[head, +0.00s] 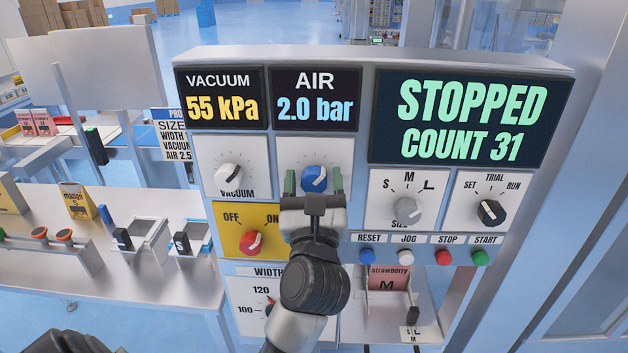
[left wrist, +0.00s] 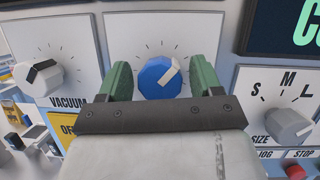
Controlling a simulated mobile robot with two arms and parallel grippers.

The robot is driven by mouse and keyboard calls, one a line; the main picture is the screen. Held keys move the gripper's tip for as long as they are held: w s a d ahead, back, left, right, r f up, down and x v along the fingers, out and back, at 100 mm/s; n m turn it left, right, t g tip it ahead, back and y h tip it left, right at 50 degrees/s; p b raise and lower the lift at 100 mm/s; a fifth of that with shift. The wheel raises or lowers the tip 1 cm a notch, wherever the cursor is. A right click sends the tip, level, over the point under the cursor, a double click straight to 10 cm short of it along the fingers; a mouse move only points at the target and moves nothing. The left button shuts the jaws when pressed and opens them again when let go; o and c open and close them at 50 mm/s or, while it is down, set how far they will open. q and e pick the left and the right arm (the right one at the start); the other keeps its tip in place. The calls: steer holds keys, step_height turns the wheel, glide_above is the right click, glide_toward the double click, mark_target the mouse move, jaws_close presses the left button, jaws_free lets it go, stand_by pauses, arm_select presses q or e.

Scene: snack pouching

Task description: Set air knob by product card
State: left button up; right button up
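The blue air knob (head: 314,178) is on the panel under the AIR display (head: 315,97), which reads 2.0 bar. In the left wrist view the knob (left wrist: 160,77) has a white pointer aimed up and to the right. My left gripper (head: 313,183) is open, with one green finger on each side of the knob. In the left wrist view gaps show between the fingers (left wrist: 163,82) and the knob. The product card (head: 174,135) is at the left, partly hidden by the panel; its last line reads AIR 2.5. My right gripper cannot be made out.
The white vacuum knob (head: 229,177) is left of the air knob, and the red OFF/ON knob (head: 251,242) is below it. The size knob (head: 407,211) and the black mode knob (head: 491,212) are at the right, above a row of buttons. The large display (head: 461,116) reads STOPPED, COUNT 31.

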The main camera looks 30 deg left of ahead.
arm_select(q)
steer(key=c, duration=0.7)
steer(key=shift+c, duration=0.2)
arm_select(e)
steer(key=shift+a, duration=0.35)
arm_select(q)
steer(key=shift+r+m+h+p, duration=0.15)
steer(key=shift+m+h+p, duration=0.15)
steer(key=shift+m+p, duration=0.55)
steer(key=m+t+h+p, duration=0.1)
steer(key=m+p, duration=0.2)
steer(key=m+h+p, duration=0.2)
steer(key=m+p, duration=0.1)
steer(key=shift+r+t, duration=0.1)
steer(key=shift+t, duration=0.3)
steer(key=shift+f+m+h+p, duration=0.2)
steer(key=shift+m+h+p, duration=0.7)
steer(key=shift+m, duration=0.85)
arm_select(e)
step_height(320, 180, up, 10)
steer(key=shift+d+f, duration=0.25)
arm_select(q)
steer(key=o, duration=0.9)
arm_select(e)
steer(key=shift+a, duration=0.15)
arm_select(q)
steer(key=shift+f, duration=0.1)
